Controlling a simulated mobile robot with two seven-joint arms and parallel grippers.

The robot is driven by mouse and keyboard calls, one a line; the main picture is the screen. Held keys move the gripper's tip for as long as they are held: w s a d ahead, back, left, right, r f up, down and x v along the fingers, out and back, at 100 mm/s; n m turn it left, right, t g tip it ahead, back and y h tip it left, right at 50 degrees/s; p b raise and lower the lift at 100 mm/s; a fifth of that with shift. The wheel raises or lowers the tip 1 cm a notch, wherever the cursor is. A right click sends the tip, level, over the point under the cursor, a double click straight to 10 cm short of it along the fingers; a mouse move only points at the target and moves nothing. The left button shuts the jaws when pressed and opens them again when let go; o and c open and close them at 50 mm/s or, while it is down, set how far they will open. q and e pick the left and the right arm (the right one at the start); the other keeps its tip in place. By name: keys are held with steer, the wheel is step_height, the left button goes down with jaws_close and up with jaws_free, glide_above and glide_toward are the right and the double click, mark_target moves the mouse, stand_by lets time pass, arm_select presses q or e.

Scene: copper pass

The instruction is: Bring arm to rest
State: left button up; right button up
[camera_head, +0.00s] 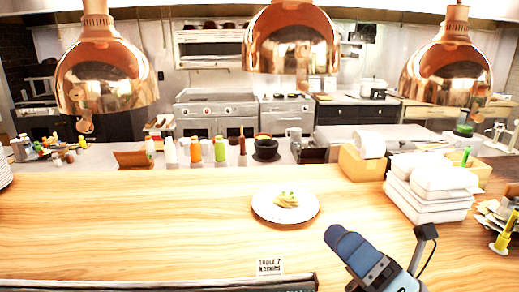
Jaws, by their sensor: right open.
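My right arm comes in at the bottom right, with its right gripper (352,246) above the wooden counter (130,215). It is open, and I see nothing held in it. A small dark camera on a bracket sticks up beside my wrist. My left gripper is not in view.
A small sign reading "TABLE 7" (269,266) stands at the front edge. White takeaway boxes (430,190) are stacked right of the plate. Bottles (219,149) line the back. Copper lamps (292,40) hang overhead.

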steer(key=w+d+f+m+t+h, duration=0.1)
steer(key=d+f+m+h, duration=0.35)
steer(key=m+h, duration=0.35)
steer(key=w+d+f+m+t+h, duration=0.1)
steer(key=d+f+m+t+h, duration=0.15)
steer(key=f+m+h, duration=0.55)
steer(key=d+f+m+h, duration=0.4)
steer(key=d+m, duration=0.1)
steer(key=m, duration=0.7)
steer(key=s+d+f+m+g, duration=0.2)
steer(key=s+f+m+g, duration=0.7)
steer(key=s+f+g, duration=0.65)
steer(key=w+a+f+t+y+p, duration=0.2)
steer(key=a+t+p, duration=0.4)
steer(key=t+p, duration=0.3)
steer(key=shift+w+a+f+n+t+p, duration=0.15)
steer(key=shift+w+f+n+t+p, duration=0.3)
steer(key=shift+f+p, duration=0.75)
steer(key=shift+w+f, duration=0.1)
steer(key=shift+f, duration=0.1)
